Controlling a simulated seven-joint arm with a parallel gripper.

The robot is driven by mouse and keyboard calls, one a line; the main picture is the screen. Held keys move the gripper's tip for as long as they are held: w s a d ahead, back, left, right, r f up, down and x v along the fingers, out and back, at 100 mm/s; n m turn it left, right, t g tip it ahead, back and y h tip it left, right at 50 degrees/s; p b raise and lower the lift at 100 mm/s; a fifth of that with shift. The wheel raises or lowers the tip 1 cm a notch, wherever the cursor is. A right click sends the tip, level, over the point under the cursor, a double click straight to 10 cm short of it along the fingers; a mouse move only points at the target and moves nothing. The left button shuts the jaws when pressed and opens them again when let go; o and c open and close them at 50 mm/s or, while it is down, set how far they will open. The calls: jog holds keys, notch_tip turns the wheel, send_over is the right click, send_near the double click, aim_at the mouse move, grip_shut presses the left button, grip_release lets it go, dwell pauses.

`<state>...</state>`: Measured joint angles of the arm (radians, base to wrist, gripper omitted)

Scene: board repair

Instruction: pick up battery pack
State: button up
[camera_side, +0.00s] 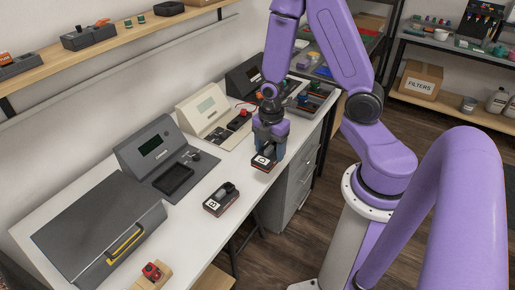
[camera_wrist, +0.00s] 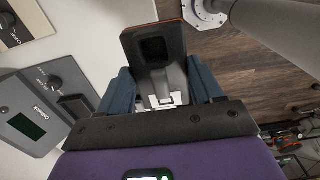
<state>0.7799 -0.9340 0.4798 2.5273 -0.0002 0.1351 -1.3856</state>
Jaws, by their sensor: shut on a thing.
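A dark battery pack with a white label and a red lower edge (camera_side: 263,162) is between my gripper's fingers near the front edge of the white bench. My gripper (camera_side: 268,149) points down and is shut on its raised grip. In the wrist view the held pack (camera_wrist: 155,43) shows its black top with an orange rim, and the blue fingers of my gripper (camera_wrist: 160,88) flank its grey grip. Whether the pack touches the bench is hard to tell. A second similar pack, its label reading B (camera_side: 213,206), lies on the bench closer to the side camera.
The white bench (camera_side: 195,235) carries a grey case with a yellow handle (camera_side: 95,230), a dark tester (camera_side: 150,146) with a black tray (camera_side: 174,180), and a cream tester (camera_side: 204,108). A red item on a wooden block (camera_side: 152,272) is at the near end. Drawers (camera_side: 297,185) stand below.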

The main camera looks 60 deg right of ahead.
jog(key=shift+s+a+r, duration=0.15)
jog(key=shift+s+r, duration=0.2)
jog(key=shift+s, duration=0.4)
jog(key=shift+s+a+r, duration=0.1)
jog(key=shift+s+r, duration=0.25)
jog(key=shift+s, duration=0.4)
jog(key=shift+s+a+r, duration=0.15)
jog(key=shift+s+r, duration=0.2)
jog(key=shift+s, duration=0.4)
jog(key=w+a+f, duration=0.2)
jog(key=w+a, duration=0.3)
jog(key=w, duration=0.6)
jog(key=w+a+f, duration=0.1)
jog(key=w+a, duration=0.4)
jog(key=w, duration=0.5)
jog(key=w+a+f, duration=0.2)
jog(key=w+a, duration=0.3)
jog(key=w, duration=0.6)
jog(key=shift+s+d+f, duration=0.1)
jog(key=shift+d+f, duration=0.05)
jog(key=shift+f, duration=2.3)
jog(key=shift+f, duration=1)
